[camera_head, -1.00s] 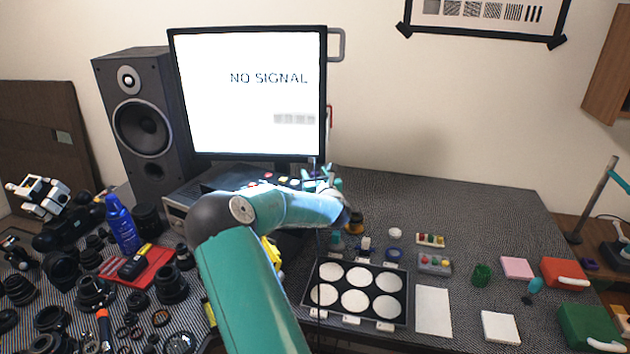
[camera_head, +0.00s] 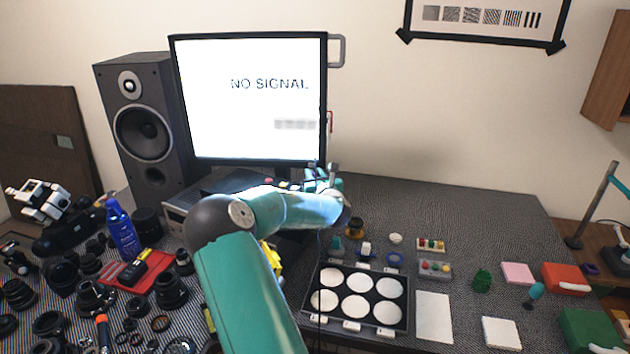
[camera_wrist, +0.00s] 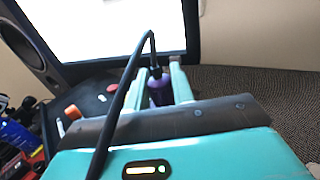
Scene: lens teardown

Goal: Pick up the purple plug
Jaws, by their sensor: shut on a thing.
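The purple plug (camera_wrist: 157,92) is upright between the two teal fingers of my gripper (camera_wrist: 161,84) in the wrist view. A black cable (camera_wrist: 131,75) rises from its top and loops down across my wrist. My gripper is shut on the plug. In the head view my gripper (camera_head: 322,178) is in front of the monitor's lower right corner, and the plug is too small and covered there to make out clearly.
The monitor (camera_head: 248,105) and a speaker (camera_head: 145,120) stand behind. A black tray with white discs (camera_head: 316,301) lies in front. Camera parts crowd the left side of the table. The back right of the table (camera_head: 470,205) is clear.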

